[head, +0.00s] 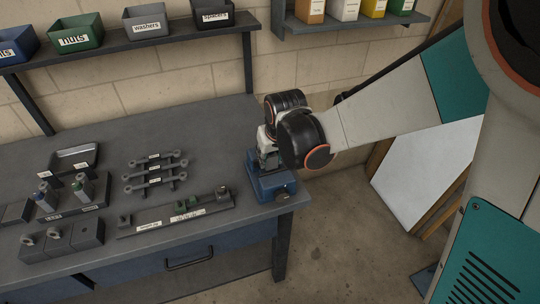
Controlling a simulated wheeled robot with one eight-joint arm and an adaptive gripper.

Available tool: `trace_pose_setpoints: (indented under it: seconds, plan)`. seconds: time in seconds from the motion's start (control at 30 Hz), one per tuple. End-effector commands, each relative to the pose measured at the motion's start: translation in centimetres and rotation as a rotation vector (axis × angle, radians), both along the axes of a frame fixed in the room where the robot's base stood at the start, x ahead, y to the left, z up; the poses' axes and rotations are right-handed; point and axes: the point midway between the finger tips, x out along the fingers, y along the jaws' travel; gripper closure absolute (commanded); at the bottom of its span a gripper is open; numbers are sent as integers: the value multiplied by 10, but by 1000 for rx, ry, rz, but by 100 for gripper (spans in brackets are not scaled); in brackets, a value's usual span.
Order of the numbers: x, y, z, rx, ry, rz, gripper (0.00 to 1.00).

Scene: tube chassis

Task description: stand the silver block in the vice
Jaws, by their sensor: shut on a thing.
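The blue vice (272,186) stands at the right end of the grey workbench, near its front corner. My gripper (268,161) points down right over the vice, with its fingertips at the level of the jaws. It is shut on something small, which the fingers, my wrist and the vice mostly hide. I take this to be the silver block, but its face and tilt cannot be made out. I cannot tell whether it touches the vice jaws or floor.
On the bench (215,128) left of the vice are a long fixture rail (176,217), a rack of linked rods (154,173), a dark tray (75,158) and several small holders. Labelled bins (76,33) line a shelf behind. Bare bench lies behind the rods.

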Motion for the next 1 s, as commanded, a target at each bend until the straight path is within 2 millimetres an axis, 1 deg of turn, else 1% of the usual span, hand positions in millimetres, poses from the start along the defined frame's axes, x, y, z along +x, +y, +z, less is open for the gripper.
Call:
trace_pose_setpoints:
  seconds: [0.03,0.3,0.57,0.6,0.7,1.0]
  plan:
    - [0,0,4,0,0,0,100]
    - [0,0,15,0,0,0,100]
    - [0,0,16,0,0,0,100]
    - [0,0,16,0,0,0,64]
    - [0,0,16,0,0,0,45]
    - [0,0,16,0,0,0,45]
